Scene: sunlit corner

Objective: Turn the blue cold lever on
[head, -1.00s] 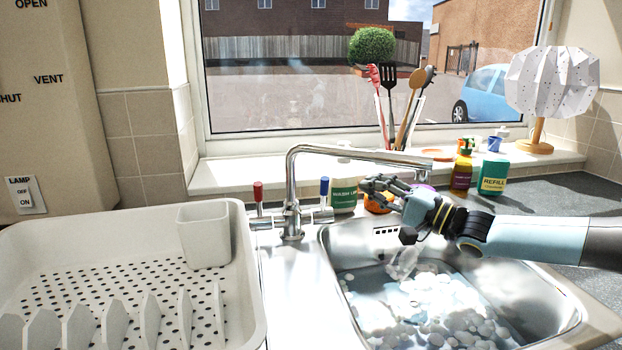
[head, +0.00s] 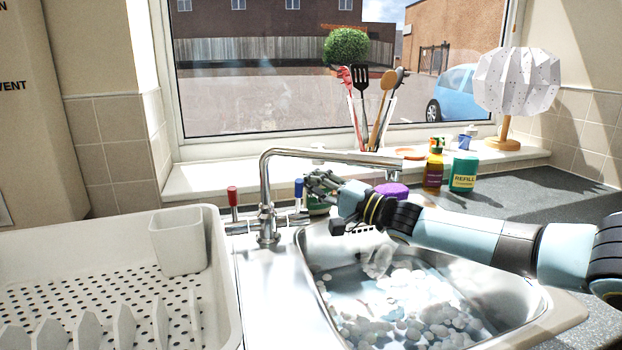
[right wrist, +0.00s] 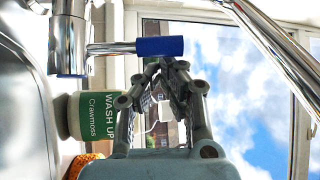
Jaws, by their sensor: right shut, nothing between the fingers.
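The chrome mixer tap (head: 266,195) stands behind the sink. Its blue cold lever (head: 299,188) points upright on the tap's right side. The red lever (head: 232,196) stands upright on the left side. My right gripper (head: 311,181) is shut and empty, just right of the blue lever. In the right wrist view the blue lever (right wrist: 160,46) lies across the picture directly beyond the fingertips (right wrist: 166,66). The gap there is very small, and I cannot tell whether they touch. My left gripper is out of view.
The wash-up bottle (right wrist: 100,115) stands close beside the gripper. The tap spout (head: 340,156) reaches over the sink (head: 530,318), which holds foamy water and a clear, glass-like shape. A purple-topped item (head: 391,190) is behind my arm. The white dish rack (head: 228,300) is at left.

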